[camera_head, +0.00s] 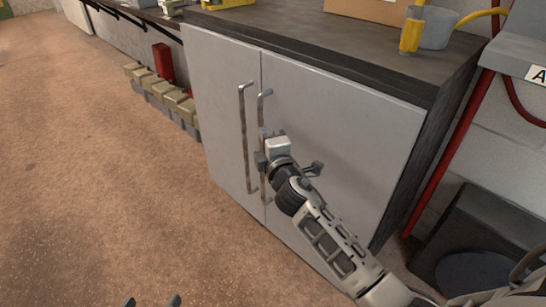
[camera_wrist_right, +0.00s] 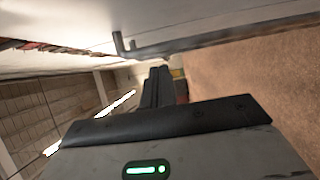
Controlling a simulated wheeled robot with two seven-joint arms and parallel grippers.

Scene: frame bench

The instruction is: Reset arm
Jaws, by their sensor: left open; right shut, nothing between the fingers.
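My right arm reaches in from the lower right of the head view. Its gripper (camera_head: 262,159) is at the right handle of the grey cabinet (camera_head: 335,140), over the handle's middle; I cannot tell whether it touches. In the right wrist view the gripper's fingers (camera_wrist_right: 157,86) are shut together with nothing between them, and a metal handle (camera_wrist_right: 215,42) runs beside them. Only the fingertips of my left gripper (camera_head: 151,301) show at the bottom edge of the head view, spread apart and empty, over the floor.
Both cabinet doors look closed; the left handle (camera_head: 245,140) stands beside the right one. The dark benchtop (camera_head: 335,48) carries a grey cup (camera_head: 437,27) and a cardboard box (camera_head: 368,8). Several bins (camera_head: 168,97) line the wall at left. The brown floor (camera_head: 90,190) is clear.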

